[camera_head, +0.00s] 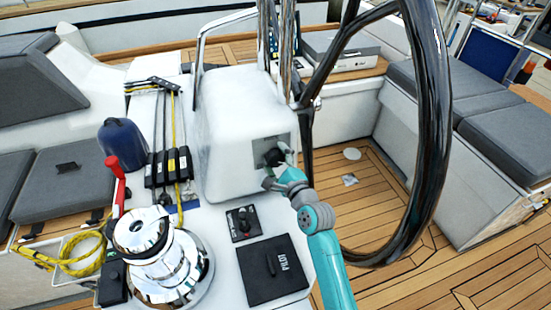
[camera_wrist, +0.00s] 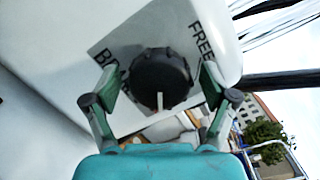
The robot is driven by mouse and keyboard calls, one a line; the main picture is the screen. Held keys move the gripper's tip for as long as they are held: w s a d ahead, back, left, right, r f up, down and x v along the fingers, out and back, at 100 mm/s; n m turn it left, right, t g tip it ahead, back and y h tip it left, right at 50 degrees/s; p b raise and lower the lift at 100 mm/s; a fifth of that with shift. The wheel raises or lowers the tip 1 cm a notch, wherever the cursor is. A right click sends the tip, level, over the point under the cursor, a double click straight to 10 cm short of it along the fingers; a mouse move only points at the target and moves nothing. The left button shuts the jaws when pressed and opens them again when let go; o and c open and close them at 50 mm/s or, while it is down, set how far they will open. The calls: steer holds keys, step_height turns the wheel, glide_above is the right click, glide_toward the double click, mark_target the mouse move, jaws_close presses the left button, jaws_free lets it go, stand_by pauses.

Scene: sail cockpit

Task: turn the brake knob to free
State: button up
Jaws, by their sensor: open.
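The brake knob (camera_wrist: 161,72) is round, black and ribbed, with a white mark at its lower edge in the wrist view. It sits on a grey plate (camera_wrist: 128,45) with "FREE" printed at upper right and partly hidden lettering at left. In the head view the knob (camera_head: 274,157) is on the white pedestal's (camera_head: 232,125) side facing me. My gripper (camera_wrist: 160,84) is open, one finger on each side of the knob. I cannot tell whether the fingers touch it. In the head view my gripper (camera_head: 277,174) is right at the knob and partly covers its plate.
A large black steering wheel (camera_head: 436,130) stands close right of my arm. A black "PILOT" panel (camera_head: 270,272) and small joystick panel (camera_head: 242,222) lie below the knob. Teak floor (camera_head: 385,205) is clear at right.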

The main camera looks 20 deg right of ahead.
steer(key=shift+w, duration=0.15)
steer(key=c, duration=1.2)
steer(key=shift+o, duration=0.2)
steer(key=shift+n, duration=0.3)
steer(key=n+g, duration=0.1)
steer(key=n, duration=0.4)
steer(key=n+g, duration=0.1)
steer(key=n, duration=0.8)
steer(key=n+h, duration=0.1)
steer(key=n, duration=0.2)
steer(key=shift+a+h, duration=0.1)
steer(key=shift+h, duration=0.2)
steer(key=n+h, duration=0.1)
steer(key=n, duration=0.3)
steer(key=shift+f+n+g, duration=0.1)
steer(key=shift+n+g, duration=0.2)
